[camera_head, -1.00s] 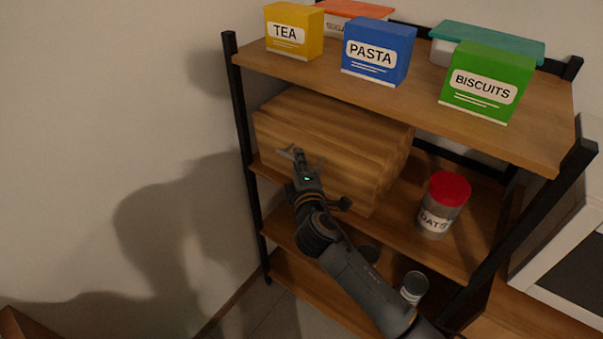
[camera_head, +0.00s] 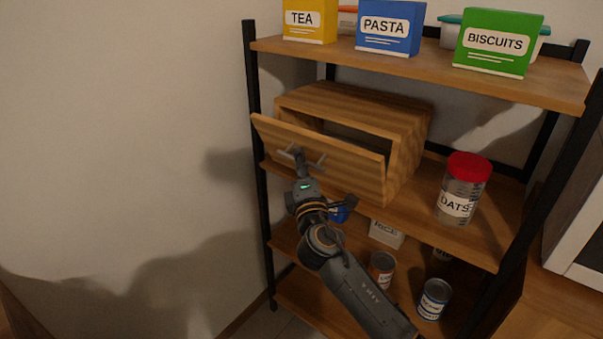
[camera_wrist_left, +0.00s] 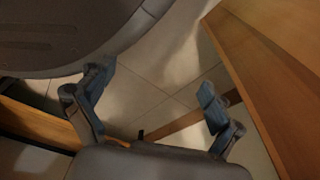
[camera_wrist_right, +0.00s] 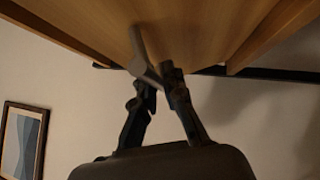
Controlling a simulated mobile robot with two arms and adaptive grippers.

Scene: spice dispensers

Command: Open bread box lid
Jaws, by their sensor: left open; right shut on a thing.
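The wooden bread box (camera_head: 355,106) stands on the middle shelf. Its front lid (camera_head: 345,165) is tilted outward at the top, with a dark gap behind it. My right gripper (camera_head: 301,160) is at the lid's lower left, shut on the metal handle (camera_head: 318,160). In the right wrist view the fingers (camera_wrist_right: 160,82) close around the grey handle (camera_wrist_right: 143,58) under the wooden lid (camera_wrist_right: 185,30). My left gripper (camera_wrist_left: 155,95) shows only in the left wrist view, open and empty above the floor.
A red-capped oats jar (camera_head: 463,190) stands right of the box. Tea (camera_head: 310,20), pasta (camera_head: 388,28) and biscuits (camera_head: 497,42) boxes are on the top shelf. Cans (camera_head: 433,299) and a rice box (camera_head: 386,233) are below. Black posts (camera_head: 255,120) frame the shelf.

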